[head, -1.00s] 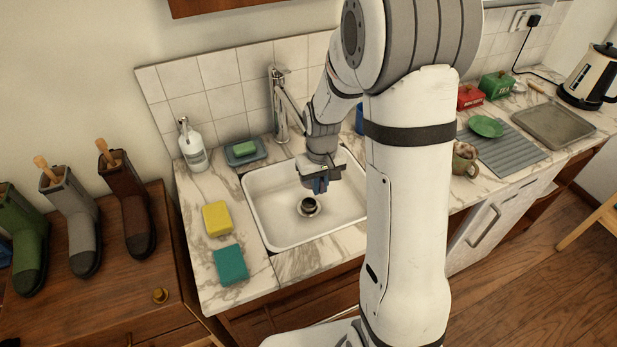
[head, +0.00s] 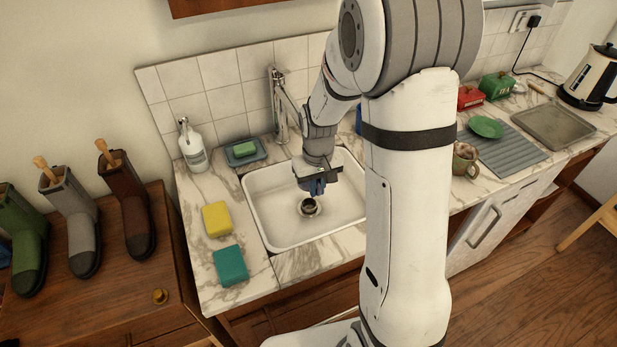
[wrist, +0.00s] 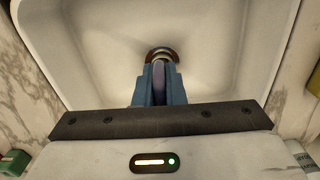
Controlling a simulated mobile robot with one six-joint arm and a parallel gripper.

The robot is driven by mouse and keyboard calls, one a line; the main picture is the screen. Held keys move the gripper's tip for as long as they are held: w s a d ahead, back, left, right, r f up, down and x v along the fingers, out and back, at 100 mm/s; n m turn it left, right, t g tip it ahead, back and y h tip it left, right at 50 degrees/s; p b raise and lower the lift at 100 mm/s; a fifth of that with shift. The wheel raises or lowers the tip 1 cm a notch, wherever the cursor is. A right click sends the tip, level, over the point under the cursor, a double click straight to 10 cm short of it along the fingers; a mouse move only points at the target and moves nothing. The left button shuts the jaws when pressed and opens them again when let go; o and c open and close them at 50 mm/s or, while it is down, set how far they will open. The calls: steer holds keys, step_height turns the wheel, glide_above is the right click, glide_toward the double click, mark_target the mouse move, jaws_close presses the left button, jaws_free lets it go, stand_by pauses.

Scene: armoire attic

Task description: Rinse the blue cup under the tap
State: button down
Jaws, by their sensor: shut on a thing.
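My gripper (head: 316,187) hangs inside the white sink (head: 264,222), above and just behind the drain (head: 309,207). Its blue fingers (wrist: 160,84) are shut on a thin, dark bluish thing (wrist: 158,80) between them; it is too small and covered to tell whether it is the blue cup. A blue thing (head: 359,119) at the back right of the sink is mostly hidden behind my arm. I see no running water.
Left of the sink are a yellow sponge (head: 216,218), a teal sponge (head: 231,265), a soap bottle (head: 193,148) and a soap dish (head: 258,155). Right are a brown mug (head: 465,160), a grey mat (head: 515,157) and a green dish (head: 485,127).

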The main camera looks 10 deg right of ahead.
steer(key=shift+d, duration=0.15)
steer(key=shift+w+d, duration=0.2)
steer(key=shift+d, duration=0.15)
steer(key=shift+s, duration=0.1)
steer(key=s+d, duration=0.3)
steer(key=s, duration=0.4)
steer(key=shift+b, duration=0.4)
steer(key=shift+d, duration=0.1)
stand_by(1.1)
steer(key=shift+s+d+r+p, duration=0.3)
steer(key=shift+s+r+p, duration=0.15)
steer(key=shift+s+r, duration=0.25)
steer(key=shift+s+d+r+p, duration=0.25)
steer(key=shift+s+r+p, duration=0.3)
steer(key=shift+s, duration=0.1)
steer(key=shift+s+d+r+p, duration=0.3)
steer(key=shift+s+r+p, duration=0.1)
steer(key=shift+s+r, duration=0.3)
steer(key=shift+s+d+r, duration=0.1)
steer(key=shift+s, duration=0.2)
